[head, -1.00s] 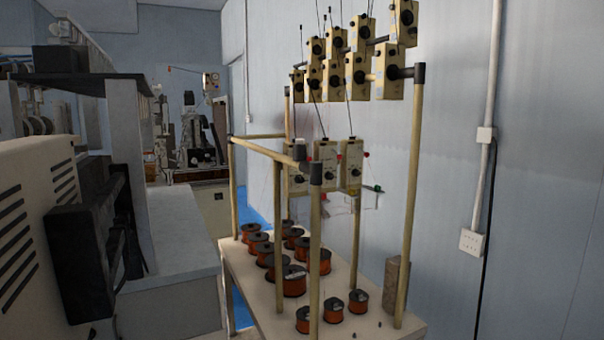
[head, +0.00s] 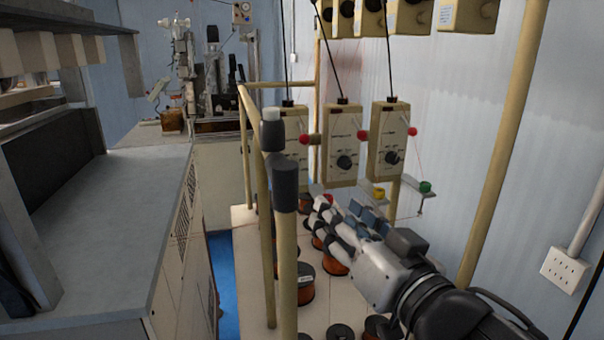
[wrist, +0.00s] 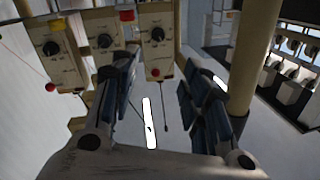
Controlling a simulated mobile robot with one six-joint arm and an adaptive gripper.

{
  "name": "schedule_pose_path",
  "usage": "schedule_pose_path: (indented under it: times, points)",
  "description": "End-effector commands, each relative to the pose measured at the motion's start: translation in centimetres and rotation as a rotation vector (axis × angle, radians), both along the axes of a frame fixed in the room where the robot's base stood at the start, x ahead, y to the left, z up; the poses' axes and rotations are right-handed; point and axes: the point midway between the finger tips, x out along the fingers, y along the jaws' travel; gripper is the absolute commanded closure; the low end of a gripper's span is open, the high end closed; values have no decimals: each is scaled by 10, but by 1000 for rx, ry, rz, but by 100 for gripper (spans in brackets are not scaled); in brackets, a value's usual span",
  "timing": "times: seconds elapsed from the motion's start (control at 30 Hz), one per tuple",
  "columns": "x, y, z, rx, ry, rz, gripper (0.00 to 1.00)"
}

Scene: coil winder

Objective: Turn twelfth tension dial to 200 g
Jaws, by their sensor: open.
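Three cream tension boxes hang in a lower row in the head view: left (head: 293,130), middle (head: 340,135) and right (head: 388,125). Black dials show on the middle box (head: 344,162) and the right box (head: 391,157). In the wrist view three dials show at the top: left (wrist: 51,48), middle (wrist: 104,40) and right (wrist: 157,34). I cannot read their settings or tell which is the twelfth. My gripper (head: 326,210) is below these boxes. In the wrist view its fingers (wrist: 160,82) are apart, with nothing held between them.
Cream rack posts (head: 287,265) stand in front and to the right (head: 505,150). More tension boxes (head: 405,14) are cut off above. Wire spools (head: 305,285) stand on the table below. A grey-topped cabinet (head: 120,220) is at left. A wall socket (head: 563,265) is at right.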

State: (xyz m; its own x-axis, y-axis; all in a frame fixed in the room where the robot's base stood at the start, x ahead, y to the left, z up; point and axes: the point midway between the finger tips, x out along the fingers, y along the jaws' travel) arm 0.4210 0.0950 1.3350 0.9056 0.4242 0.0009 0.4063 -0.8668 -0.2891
Motion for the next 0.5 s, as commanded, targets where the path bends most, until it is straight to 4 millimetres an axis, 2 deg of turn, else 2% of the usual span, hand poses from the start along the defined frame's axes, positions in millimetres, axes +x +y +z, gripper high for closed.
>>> schedule_pose_path:
  times: [0.5]
  points:
    - [58, 27, 3, -1, 4, 0, 58]
